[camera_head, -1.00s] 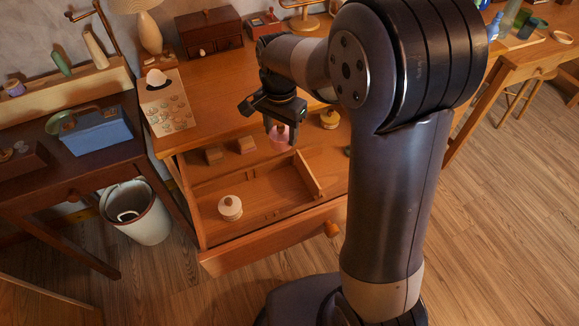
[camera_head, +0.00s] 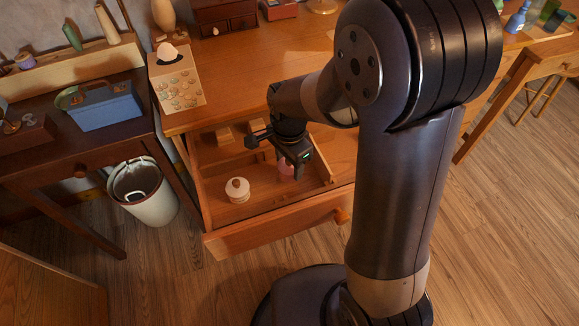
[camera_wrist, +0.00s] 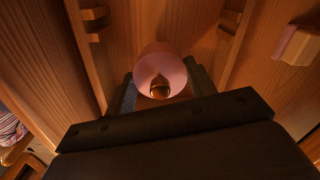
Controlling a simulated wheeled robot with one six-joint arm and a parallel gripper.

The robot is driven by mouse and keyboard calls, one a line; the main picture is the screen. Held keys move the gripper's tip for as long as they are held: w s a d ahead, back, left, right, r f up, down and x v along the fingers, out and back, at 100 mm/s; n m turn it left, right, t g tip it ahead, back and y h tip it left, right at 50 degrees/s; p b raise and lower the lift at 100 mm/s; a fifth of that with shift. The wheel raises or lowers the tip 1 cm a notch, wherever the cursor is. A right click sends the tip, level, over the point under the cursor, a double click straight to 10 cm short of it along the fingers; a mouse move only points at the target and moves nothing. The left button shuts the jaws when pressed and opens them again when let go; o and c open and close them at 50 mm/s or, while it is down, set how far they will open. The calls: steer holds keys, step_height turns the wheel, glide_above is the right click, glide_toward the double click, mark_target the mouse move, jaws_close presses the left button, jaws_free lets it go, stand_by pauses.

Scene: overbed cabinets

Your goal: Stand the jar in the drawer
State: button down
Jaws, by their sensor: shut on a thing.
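The pink jar (camera_head: 286,168) is between the fingers of my gripper (camera_head: 293,163), inside the open drawer (camera_head: 262,232). In the wrist view the jar (camera_wrist: 163,67) looks like a pink cylinder with a shiny amber knob, and dark fingers press on both sides. It looks roughly upright. Its base is hidden in the head view, and I cannot tell whether it touches the drawer floor.
A cream lidded jar (camera_head: 237,190) stands in the drawer, left of the pink jar. Small wooden blocks (camera_head: 225,135) lie at the drawer's back. A divider (camera_head: 319,170) is at the right. A white bin (camera_head: 145,190) stands on the floor at left.

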step_height(320, 180, down, 2)
steer(key=shift+f, duration=0.1)
steer(key=c, duration=0.6)
jaws_free()
steer(key=shift+f, duration=0.1)
step_height(320, 180, up, 12)
steer(key=shift+r+p, duration=0.15)
steer(key=shift+p, duration=1)
